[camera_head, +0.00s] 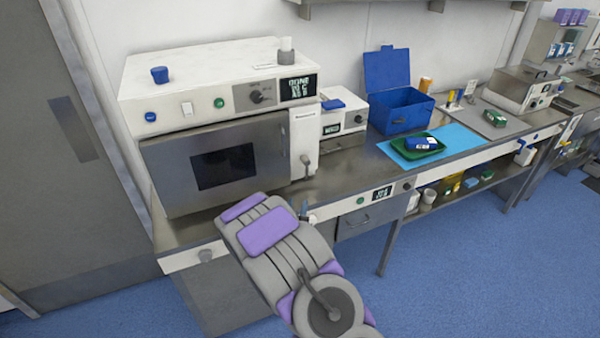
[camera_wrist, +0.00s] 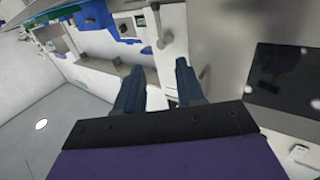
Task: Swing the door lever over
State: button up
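The door lever (camera_head: 305,165) is a small grey metal handle on the white panel right of the oven door (camera_head: 222,165). It hangs roughly downward in the head view. In the wrist view the lever (camera_wrist: 166,38) shows ahead of and above the fingertips, near the door's edge. The steel door looks closed and has a dark window. My gripper (camera_wrist: 160,68) has two dark fingers apart with nothing between them; they appear short of the lever, not touching it. In the head view my arm hides most of the gripper.
A blue cup (camera_head: 160,75) stands on the oven (camera_head: 218,75). A small white device (camera_head: 343,115), an open blue box (camera_head: 400,107) and a green tray (camera_head: 417,148) on a blue mat are to the right. The counter's front edge runs below the oven.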

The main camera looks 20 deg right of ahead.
jog(key=b+x, duration=0.2)
jog(key=x, duration=1.5)
jog(key=shift+w+b, duration=0.1)
jog(key=shift+b, duration=0.25)
grip_shut()
